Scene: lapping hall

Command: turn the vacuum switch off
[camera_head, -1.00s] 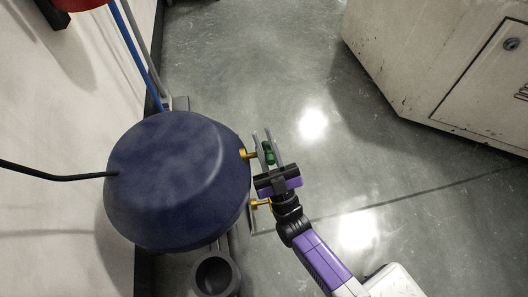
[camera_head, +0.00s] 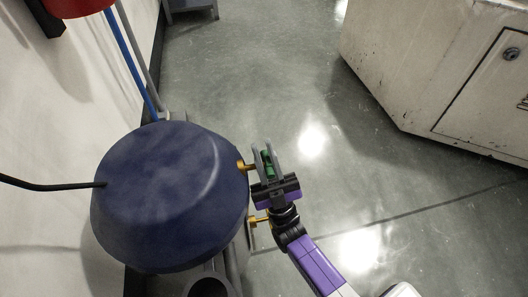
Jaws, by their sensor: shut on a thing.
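The vacuum is a large dark blue drum (camera_head: 165,195) at the left, by the wall, with a black cord (camera_head: 50,185) running from its top to the left. Two brass-coloured fittings (camera_head: 247,165) stick out from its right side. A small green piece (camera_head: 267,163), which looks like the switch, sits beside the upper fitting. My gripper (camera_head: 267,155) is at the drum's right side, and its two grey fingers are closed around the green piece. The fingers and gripper body hide part of it, so its exact angle cannot be told.
A worn white cabinet (camera_head: 430,70) stands at the upper right. A grey stand (camera_head: 190,8) is at the top. A red object (camera_head: 75,6) and a blue pole (camera_head: 132,60) are near the left wall. The middle floor is clear.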

